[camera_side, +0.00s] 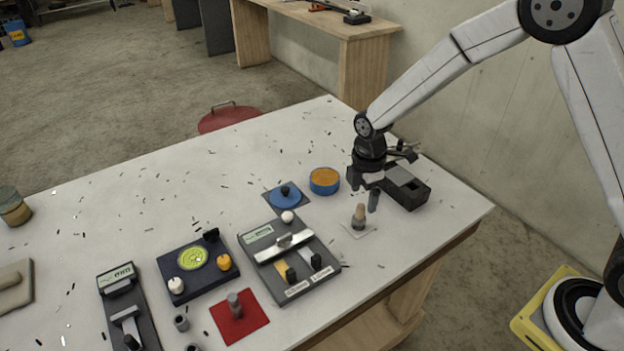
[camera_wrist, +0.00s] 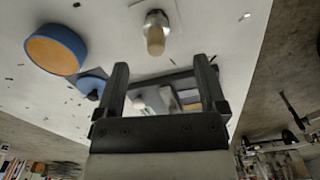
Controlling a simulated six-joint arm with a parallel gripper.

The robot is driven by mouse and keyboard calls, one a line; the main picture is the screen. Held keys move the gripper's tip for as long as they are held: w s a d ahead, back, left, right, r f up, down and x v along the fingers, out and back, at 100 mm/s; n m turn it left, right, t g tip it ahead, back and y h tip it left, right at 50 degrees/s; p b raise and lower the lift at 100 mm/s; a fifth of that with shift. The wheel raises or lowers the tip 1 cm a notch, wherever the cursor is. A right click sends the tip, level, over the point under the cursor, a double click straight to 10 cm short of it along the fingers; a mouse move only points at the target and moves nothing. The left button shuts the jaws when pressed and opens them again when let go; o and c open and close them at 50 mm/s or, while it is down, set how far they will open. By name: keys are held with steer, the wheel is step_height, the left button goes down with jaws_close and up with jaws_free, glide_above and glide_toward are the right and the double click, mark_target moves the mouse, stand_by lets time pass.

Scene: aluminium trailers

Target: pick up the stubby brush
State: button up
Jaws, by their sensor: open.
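My gripper (camera_side: 364,192) is open and empty, just above and behind the brush in the side view. In the wrist view its two dark fingers (camera_wrist: 162,66) stand wide apart, with nothing between them. Contact with the brush is not visible.
A blue tin with an orange top (camera_side: 324,183) stands left of my gripper. A blue round knob piece (camera_side: 285,197), a grey slider panel (camera_side: 290,262), a dark dial panel (camera_side: 198,265) and a red pad (camera_side: 250,325) lie further left. Small dark chips litter the white table.

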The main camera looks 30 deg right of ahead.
mark_target(360, 216)
steer(key=shift+f, duration=0.1)
steer(key=shift+f, duration=1.2)
steer(key=shift+w+d+f, duration=0.1)
steer(key=shift+f, duration=1.2)
steer(key=shift+w+f, duration=0.1)
steer(key=shift+f, duration=1.2)
jaws_close()
